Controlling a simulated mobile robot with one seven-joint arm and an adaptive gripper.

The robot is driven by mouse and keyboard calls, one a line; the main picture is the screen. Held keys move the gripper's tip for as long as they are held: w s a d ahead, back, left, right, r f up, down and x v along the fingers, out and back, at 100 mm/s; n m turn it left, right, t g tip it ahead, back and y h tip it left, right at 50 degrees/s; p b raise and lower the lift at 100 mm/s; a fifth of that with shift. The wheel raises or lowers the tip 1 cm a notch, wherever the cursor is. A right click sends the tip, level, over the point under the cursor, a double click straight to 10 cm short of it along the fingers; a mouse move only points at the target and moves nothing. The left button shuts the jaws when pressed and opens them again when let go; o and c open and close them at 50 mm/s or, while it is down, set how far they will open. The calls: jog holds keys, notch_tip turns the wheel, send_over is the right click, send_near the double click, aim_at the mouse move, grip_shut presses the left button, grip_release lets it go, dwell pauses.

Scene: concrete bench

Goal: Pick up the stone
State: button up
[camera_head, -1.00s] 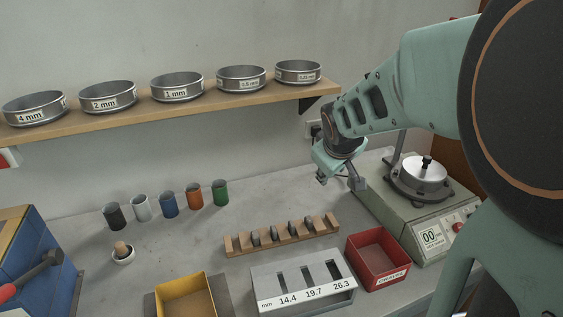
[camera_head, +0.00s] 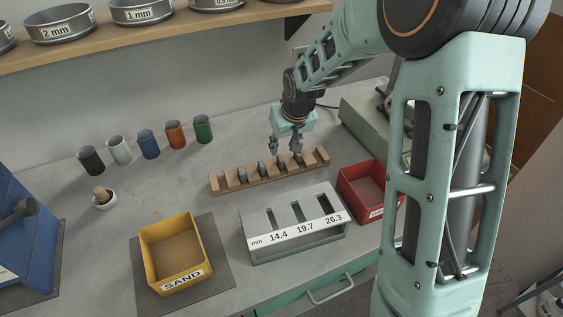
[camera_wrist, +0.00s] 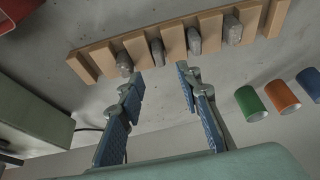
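Several grey stones stand in the slots of a wooden rack (camera_head: 222,184) on the bench; two of them are a stone (camera_head: 262,169) near the rack's middle and a stone (camera_head: 298,158) toward its right end. The frames do not single out one stone. My gripper (camera_head: 285,148) points down above the right half of the rack. In the wrist view my gripper (camera_wrist: 160,73) is open and empty, its fingers apart just short of the rack (camera_wrist: 82,67). The stone (camera_wrist: 158,53) lies ahead between the fingertips, and another stone (camera_wrist: 124,64) lies ahead of the left finger.
A grey gauge block (camera_head: 300,237) with slots marked 14.4, 19.7 and 26.3 stands before the rack. A red bin (camera_head: 352,190) is right, a yellow SAND bin (camera_head: 172,238) left. Coloured cups, such as the green cup (camera_head: 203,129), stand behind left. A shelf (camera_head: 150,36) hangs above.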

aim_at(280, 158)
jog(key=shift+x, duration=3.85)
jog(key=shift+s, duration=0.15)
grip_shut()
